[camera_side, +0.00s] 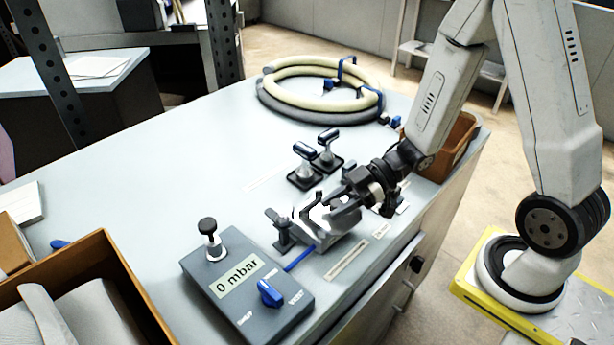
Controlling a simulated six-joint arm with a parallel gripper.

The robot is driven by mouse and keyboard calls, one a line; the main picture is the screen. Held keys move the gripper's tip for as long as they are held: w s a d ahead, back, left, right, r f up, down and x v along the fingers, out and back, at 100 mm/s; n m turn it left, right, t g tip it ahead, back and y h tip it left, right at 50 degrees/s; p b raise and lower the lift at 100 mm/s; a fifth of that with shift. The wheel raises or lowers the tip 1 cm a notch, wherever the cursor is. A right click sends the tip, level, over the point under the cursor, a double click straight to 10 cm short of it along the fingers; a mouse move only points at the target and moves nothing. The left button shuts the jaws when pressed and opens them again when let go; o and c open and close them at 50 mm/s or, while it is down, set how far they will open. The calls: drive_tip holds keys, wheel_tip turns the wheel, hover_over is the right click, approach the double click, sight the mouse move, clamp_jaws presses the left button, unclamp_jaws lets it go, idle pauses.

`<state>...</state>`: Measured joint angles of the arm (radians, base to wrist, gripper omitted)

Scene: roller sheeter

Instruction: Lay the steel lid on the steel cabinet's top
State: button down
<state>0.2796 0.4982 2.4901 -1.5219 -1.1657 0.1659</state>
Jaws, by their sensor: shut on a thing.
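My gripper (328,212) reaches in from the right, low over the work top. It is shut on a bright, shiny metal piece (318,216), which looks like the steel lid; glare and the fingers hide its shape. A grey metal block (343,244) lies just below the fingers. I cannot tell whether the held piece touches it. The large cabinet (190,165) has a pale grey top, and a dark knob and a handle show on its right side.
A grey gauge box (235,270) reading 0 mbar stands at front left, joined to a blue tube (299,258). Dark clamps (305,172) stand behind my gripper. A coiled hose (320,88) lies at the back. Brown bins stand at lower left and right. The left-middle top is clear.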

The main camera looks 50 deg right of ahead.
drive_tip(key=shift+w, duration=0.1)
drive_tip(key=shift+w+f, duration=0.1)
drive_tip(key=shift+w, duration=1.9)
drive_tip(key=shift+s+f, duration=0.1)
drive_tip(key=shift+f, duration=0.25)
drive_tip(key=shift+f, duration=0.15)
drive_tip(key=shift+c, duration=1.9)
unclamp_jaws()
